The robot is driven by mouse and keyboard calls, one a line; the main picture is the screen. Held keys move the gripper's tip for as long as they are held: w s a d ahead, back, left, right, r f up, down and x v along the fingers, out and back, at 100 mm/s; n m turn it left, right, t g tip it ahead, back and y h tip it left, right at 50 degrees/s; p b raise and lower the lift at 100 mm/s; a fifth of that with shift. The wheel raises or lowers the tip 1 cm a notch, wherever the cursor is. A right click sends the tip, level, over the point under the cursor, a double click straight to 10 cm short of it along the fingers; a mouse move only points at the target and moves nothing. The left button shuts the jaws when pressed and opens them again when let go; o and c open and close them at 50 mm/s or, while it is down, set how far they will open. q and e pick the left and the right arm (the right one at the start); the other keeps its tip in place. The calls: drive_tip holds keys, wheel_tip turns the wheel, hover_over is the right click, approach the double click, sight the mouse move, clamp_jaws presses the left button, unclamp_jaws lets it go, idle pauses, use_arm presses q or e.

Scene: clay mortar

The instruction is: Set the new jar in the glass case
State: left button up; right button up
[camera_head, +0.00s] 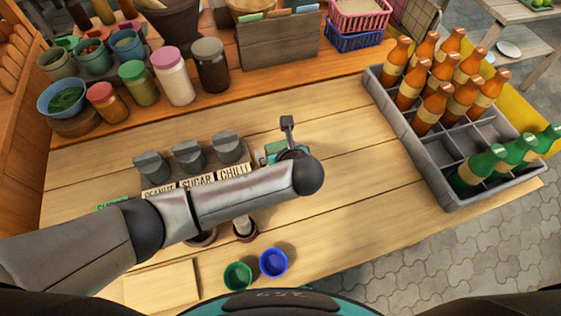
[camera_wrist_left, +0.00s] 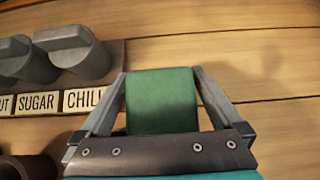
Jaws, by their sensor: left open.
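My left gripper (camera_head: 276,143) is open over the middle of the counter, just right of the grey condiment holder. In the left wrist view, a plain green block-like thing (camera_wrist_left: 162,100) lies between its two fingers; I cannot tell whether they touch it. Several jars stand on the back shelf: a brown jar with a dark lid (camera_head: 211,66), a pink-lidded jar (camera_head: 173,78), a green-lidded jar (camera_head: 139,84) and a red-lidded jar (camera_head: 107,103). I cannot tell which is the new one. No glass case is recognisable. My right gripper is not in view.
The condiment holder (camera_head: 197,182) has three grey lids and name labels, partly behind my left arm. A grey crate (camera_head: 452,201) of brown and green bottles stands right. A green cup (camera_head: 238,276) and blue cup (camera_head: 273,262) stand in front. The counter right of my gripper is clear.

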use_arm(q)
drive_tip(key=shift+c, duration=0.4)
drive_tip(key=c, duration=1.3)
drive_tip(key=shift+r, duration=0.1)
clamp_jaws()
drive_tip(key=shift+r, duration=0.1)
